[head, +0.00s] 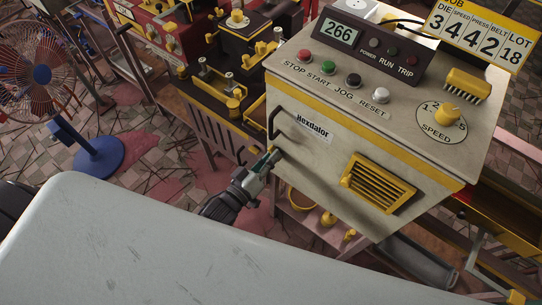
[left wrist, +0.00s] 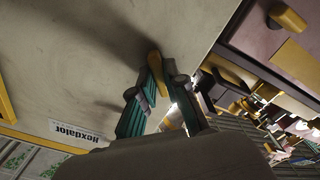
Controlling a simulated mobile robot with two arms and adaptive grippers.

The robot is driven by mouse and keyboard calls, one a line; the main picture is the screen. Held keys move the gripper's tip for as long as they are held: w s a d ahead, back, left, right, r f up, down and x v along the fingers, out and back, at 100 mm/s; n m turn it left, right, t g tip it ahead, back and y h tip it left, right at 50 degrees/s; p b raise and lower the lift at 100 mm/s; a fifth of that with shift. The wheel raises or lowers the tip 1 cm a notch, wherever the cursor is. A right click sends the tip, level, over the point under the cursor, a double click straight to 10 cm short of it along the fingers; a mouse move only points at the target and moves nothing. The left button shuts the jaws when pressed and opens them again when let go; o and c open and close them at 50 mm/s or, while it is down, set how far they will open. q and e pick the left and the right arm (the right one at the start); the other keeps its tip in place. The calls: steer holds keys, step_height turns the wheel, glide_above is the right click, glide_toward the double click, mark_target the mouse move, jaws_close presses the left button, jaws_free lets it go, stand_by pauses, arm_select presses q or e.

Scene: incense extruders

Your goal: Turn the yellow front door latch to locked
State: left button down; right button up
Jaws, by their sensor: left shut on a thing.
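The yellow front door latch (left wrist: 155,63) shows in the left wrist view as a small, elongated yellow piece on the pale front of the cabinet (head: 309,160). It lies between the fingertips of my left gripper (left wrist: 160,88), roughly in line with the fingers. The gripper is shut on it, and its lower part is partly hidden by the fingers. In the head view my left gripper (head: 270,159) reaches the left side of the cabinet front, below the black handle (head: 276,122). There the fingertips hide the latch. My right gripper is not in view.
The Hexdator label (head: 312,129) and a yellow louvred vent (head: 379,184) are on the cabinet front. Buttons and a yellow speed knob (head: 447,114) sit on top. A blue-based fan (head: 96,157) stands at the left; a dark machine (head: 215,95) stands behind the cabinet.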

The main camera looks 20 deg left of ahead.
arm_select(q)
steer(key=m+p, duration=0.1)
steer(key=m, duration=1.1)
stand_by(0.6)
steer(key=c, duration=1.2)
jaws_free()
steer(key=v, duration=1.2)
